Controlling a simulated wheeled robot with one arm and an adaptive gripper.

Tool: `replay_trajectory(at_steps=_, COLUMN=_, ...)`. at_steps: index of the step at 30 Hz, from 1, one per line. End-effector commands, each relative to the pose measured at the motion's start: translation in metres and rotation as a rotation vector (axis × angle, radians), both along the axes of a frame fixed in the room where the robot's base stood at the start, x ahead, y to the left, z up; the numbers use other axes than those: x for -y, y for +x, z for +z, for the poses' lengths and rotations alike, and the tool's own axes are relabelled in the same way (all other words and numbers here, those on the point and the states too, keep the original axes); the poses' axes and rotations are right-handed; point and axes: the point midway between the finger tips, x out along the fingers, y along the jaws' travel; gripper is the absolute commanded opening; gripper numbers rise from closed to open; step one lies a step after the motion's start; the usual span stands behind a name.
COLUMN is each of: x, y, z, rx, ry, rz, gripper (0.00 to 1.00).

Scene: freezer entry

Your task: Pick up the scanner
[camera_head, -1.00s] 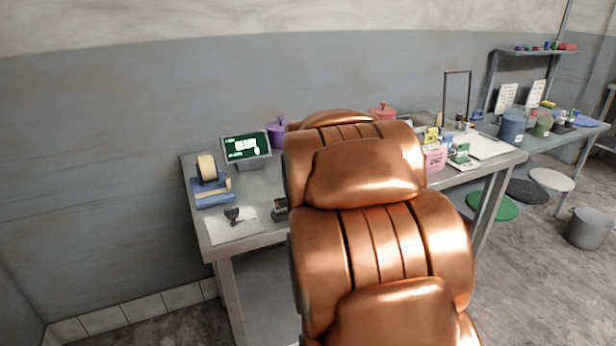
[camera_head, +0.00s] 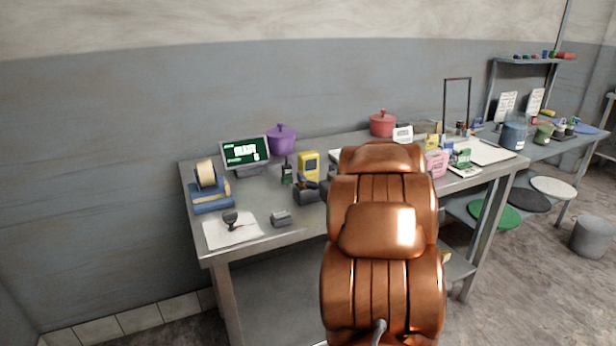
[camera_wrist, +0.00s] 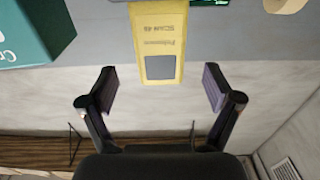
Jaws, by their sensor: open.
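The scanner looks to be the yellow handheld device (camera_head: 308,165) with a grey screen, standing on the metal table left of my copper arm. In the wrist view, a yellow body with a grey screen and upside-down lettering (camera_wrist: 159,32) shows at the top centre, and seems to be the same device. My gripper (camera_wrist: 159,82) is open and empty, its two dark fingers well apart. The yellow body lies ahead, in line with the gap between them, and neither finger appears to touch it. In the head view I cannot clearly make out my gripper.
A black radio (camera_head: 287,172) stands close left of the yellow device, and a dark item (camera_head: 306,190) is just in front. A monitor (camera_head: 245,152), purple pot (camera_head: 281,140) and red pot (camera_head: 382,124) stand behind. A teal box (camera_wrist: 32,35) is at the wrist view's left.

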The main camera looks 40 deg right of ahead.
Motion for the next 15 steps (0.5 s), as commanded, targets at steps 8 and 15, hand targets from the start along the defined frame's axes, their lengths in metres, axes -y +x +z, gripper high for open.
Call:
replay_trajectory(at_steps=8, x=0.006, y=0.018, z=0.001, rx=-0.005, ry=0.005, rz=-0.001, gripper=0.9)
replay_trajectory(at_steps=15, x=0.015, y=0.047, z=0.006, rx=-0.003, ry=0.002, rz=0.0, gripper=0.9)
